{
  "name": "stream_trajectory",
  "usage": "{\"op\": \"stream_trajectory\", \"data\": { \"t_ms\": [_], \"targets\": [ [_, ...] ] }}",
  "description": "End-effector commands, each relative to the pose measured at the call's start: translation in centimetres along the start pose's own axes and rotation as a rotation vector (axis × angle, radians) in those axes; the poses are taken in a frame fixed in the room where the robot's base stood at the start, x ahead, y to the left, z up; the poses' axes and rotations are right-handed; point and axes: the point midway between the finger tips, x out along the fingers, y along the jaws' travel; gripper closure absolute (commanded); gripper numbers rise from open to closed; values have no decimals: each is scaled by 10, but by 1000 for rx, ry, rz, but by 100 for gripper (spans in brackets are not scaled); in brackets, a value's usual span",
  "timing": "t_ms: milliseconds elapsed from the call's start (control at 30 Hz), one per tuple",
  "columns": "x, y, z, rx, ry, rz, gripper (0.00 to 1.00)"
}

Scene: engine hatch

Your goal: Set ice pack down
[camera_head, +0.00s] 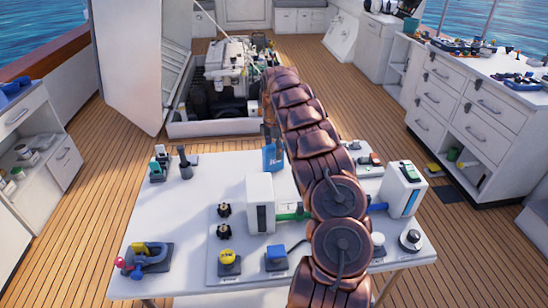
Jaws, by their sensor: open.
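A blue pack with pale markings, which looks like the ice pack (272,158), is upright at the far edge of the white table (200,210). My gripper (271,141) is just above it, mostly hidden behind my copper-coloured arm. The gripper is open, with its fingers at the top of the pack. I cannot tell whether the fingers touch the pack, or whether its base rests fully on the table.
A white box with a green pipe (260,203) stands close in front of the pack. Knobs and buttons line the near side, with a clamp-like tool (147,257) at left. The open engine hatch (215,127) lies beyond the table. The table's left middle is clear.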

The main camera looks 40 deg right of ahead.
Motion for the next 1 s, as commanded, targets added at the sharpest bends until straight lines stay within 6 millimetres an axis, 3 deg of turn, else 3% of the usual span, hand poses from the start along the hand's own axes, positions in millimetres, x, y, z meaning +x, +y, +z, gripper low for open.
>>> {"op": "stream_trajectory", "data": {
  "t_ms": [300,533,1000],
  "targets": [
    [35,2,0,1,0,-1,33],
    [38,2,0,1,0,0,33],
    [38,2,0,1,0,-1,81]
  ]
}}
